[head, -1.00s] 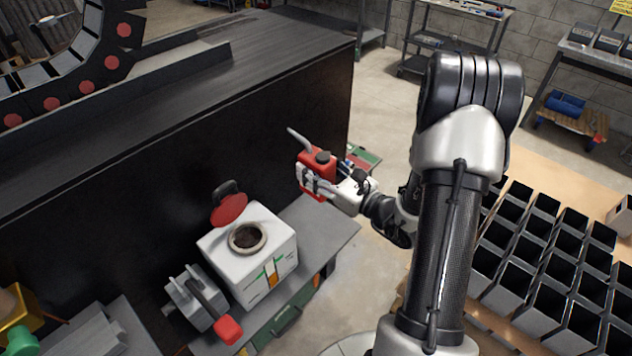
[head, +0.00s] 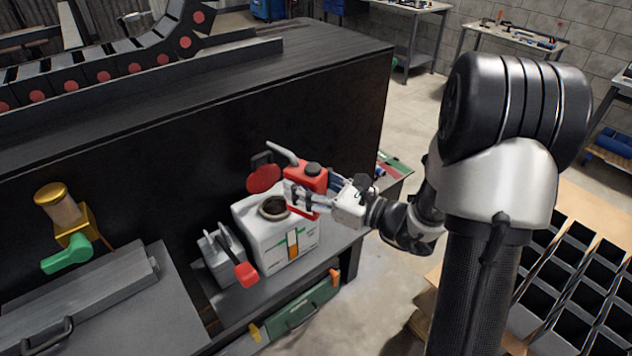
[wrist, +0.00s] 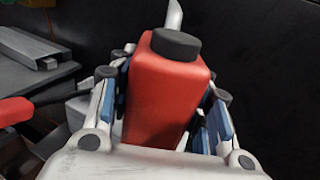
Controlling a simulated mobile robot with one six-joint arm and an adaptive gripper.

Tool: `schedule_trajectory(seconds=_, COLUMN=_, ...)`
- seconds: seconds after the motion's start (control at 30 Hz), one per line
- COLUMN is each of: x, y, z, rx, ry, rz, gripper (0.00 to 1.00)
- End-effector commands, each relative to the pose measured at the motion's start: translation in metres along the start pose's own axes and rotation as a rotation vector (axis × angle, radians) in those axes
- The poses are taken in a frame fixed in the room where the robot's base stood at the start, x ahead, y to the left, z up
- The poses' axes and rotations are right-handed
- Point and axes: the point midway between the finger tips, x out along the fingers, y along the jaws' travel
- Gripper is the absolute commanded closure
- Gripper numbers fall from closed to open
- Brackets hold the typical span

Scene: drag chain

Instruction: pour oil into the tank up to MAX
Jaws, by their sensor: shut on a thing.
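A red oil can (head: 308,178) with a black cap and a grey spout is held upright in my gripper (head: 300,196). The fingers are shut on both sides of the can, as the wrist view (wrist: 168,95) also shows. The spout points up and left. The white tank (head: 262,235) stands on the bench, its round filler opening (head: 274,207) uncovered. The red lid (head: 264,178) stands tipped up behind the opening. In the head view the can overlaps the tank's right rear side; its height above it is hard to tell. A level strip (head: 292,245) with green marks is on the tank's front.
A grey unit with a red-handled lever (head: 245,273) stands left of the tank. A brass and green valve (head: 68,240) is on the dark wall farther left. The dark machine side (head: 190,165) rises behind the tank. Black bins (head: 565,285) lie right.

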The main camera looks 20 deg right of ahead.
Motion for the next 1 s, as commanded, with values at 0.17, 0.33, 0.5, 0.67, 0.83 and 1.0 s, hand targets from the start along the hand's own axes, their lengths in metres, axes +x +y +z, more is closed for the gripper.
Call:
schedule_trajectory(seconds=0.17, x=0.000, y=0.000, z=0.001, rx=-0.002, ry=-0.002, rz=0.000, gripper=0.95)
schedule_trajectory(seconds=0.33, x=0.000, y=-0.001, z=0.001, rx=-0.002, ry=0.004, rz=-0.001, gripper=0.95)
schedule_trajectory(seconds=0.5, x=-0.003, y=-0.001, z=-0.006, rx=-0.001, ry=0.060, rz=-0.001, gripper=0.95)
schedule_trajectory(seconds=0.67, x=-0.008, y=0.000, z=-0.019, rx=-0.001, ry=0.148, rz=-0.001, gripper=0.95)
schedule_trajectory(seconds=0.83, x=-0.013, y=0.000, z=-0.035, rx=-0.001, ry=0.248, rz=-0.001, gripper=0.95)
schedule_trajectory(seconds=1.0, x=-0.018, y=0.000, z=-0.051, rx=-0.001, ry=0.347, rz=0.000, gripper=0.95)
